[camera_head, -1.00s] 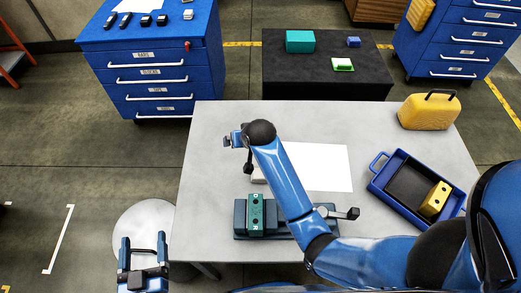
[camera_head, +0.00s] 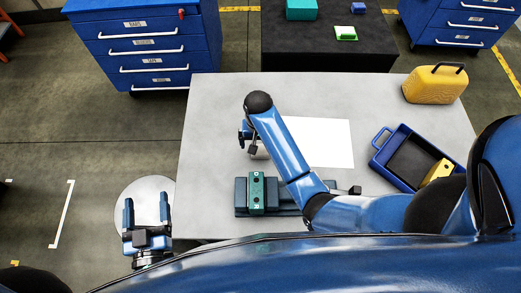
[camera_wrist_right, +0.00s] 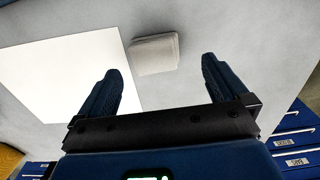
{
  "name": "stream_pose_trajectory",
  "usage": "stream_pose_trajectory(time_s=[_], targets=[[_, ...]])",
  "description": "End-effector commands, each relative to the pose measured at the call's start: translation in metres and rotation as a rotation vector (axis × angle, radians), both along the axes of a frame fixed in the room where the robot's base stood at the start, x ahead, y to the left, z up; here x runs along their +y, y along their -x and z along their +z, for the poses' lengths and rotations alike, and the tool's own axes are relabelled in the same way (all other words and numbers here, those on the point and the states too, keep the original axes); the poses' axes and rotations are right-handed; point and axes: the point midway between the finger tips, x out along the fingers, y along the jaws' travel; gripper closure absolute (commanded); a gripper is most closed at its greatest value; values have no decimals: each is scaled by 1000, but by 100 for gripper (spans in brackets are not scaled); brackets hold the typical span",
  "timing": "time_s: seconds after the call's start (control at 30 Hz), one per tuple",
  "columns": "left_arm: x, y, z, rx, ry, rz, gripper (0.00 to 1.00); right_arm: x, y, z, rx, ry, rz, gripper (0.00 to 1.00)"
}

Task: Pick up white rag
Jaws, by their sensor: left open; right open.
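The white rag (camera_wrist_right: 155,54) lies folded on the table, beside a large white sheet, in the right wrist view. In the head view only a bit of the rag (camera_head: 259,154) shows, mostly hidden by my right arm. My right gripper (camera_wrist_right: 160,82) is open and empty, its two fingers apart, with the rag ahead between the fingertip lines. In the head view my right gripper (camera_head: 246,139) is over the table near the rag, partly hidden by the arm. My left gripper (camera_head: 146,207) is open and empty above a round stool, left of the table.
The white sheet (camera_head: 325,142) lies flat on the grey table (camera_head: 215,110). A vise (camera_head: 257,193) with a green block stands at the front. A blue tray (camera_head: 384,160) with a yellow block and a yellow case (camera_head: 434,86) are at right. The table's back left is clear.

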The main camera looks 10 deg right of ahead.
Motion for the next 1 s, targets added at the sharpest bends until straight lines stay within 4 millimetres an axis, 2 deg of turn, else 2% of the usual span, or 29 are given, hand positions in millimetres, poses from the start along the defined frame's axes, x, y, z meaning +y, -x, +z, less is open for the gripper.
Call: stream_pose_trajectory(time_s=[0.33, 0.7, 1.0], targets=[[0, 0, 6, -1, 0, 0, 22, -3, 0, -20, 1, 1, -1, 0], [0, 0, 13, -1, 0, 0, 22, -7, -1, -60, -1, 0, 0, 0], [0, 0, 13, 0, 0, 0, 22, -7, -2, -63, -2, -1, 0, 0]])
